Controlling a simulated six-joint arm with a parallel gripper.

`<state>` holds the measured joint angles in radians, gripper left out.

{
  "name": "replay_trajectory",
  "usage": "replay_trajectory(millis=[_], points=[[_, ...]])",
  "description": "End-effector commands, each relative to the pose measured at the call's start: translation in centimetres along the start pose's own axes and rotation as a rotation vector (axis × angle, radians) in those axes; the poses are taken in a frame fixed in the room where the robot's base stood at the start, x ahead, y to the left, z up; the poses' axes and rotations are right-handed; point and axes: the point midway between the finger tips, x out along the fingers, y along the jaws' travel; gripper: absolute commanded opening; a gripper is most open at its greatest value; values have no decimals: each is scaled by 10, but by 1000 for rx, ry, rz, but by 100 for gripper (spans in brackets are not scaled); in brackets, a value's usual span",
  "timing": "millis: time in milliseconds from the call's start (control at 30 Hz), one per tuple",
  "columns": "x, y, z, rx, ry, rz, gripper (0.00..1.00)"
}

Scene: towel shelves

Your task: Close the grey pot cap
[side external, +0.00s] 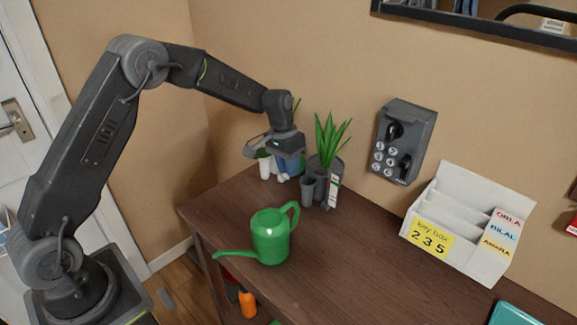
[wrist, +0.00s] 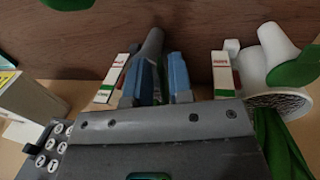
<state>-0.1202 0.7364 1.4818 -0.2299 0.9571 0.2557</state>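In the side external view, my gripper (side external: 285,150) hangs over the far left corner of the table, above and beside a group of small pots. A grey cup-like pot (side external: 308,188) stands right of my gripper, beside a grey pot (side external: 325,170) with a green plant. A grey cylinder (wrist: 151,46) lies just beyond the left blue part in the wrist view. I cannot make out a separate grey cap; my gripper hides part of the group.
A white pot (side external: 265,166) stands at the table's left end. A green watering can (side external: 271,238) stands nearer the front. The middle of the table (side external: 350,250) is clear.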

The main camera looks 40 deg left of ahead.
Motion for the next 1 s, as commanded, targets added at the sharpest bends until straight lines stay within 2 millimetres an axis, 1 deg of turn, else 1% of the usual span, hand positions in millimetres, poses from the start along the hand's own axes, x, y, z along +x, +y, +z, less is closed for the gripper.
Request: replay_trajectory(millis=[33,200,667,867,1000], points=[[0,0,0,0,0,0,16],[0,0,0,0,0,0,0],[0,2,0,1,0,-30,0],[0,7,0,4,-1,-125,0],[1,13,0,6,0,-235,0]])
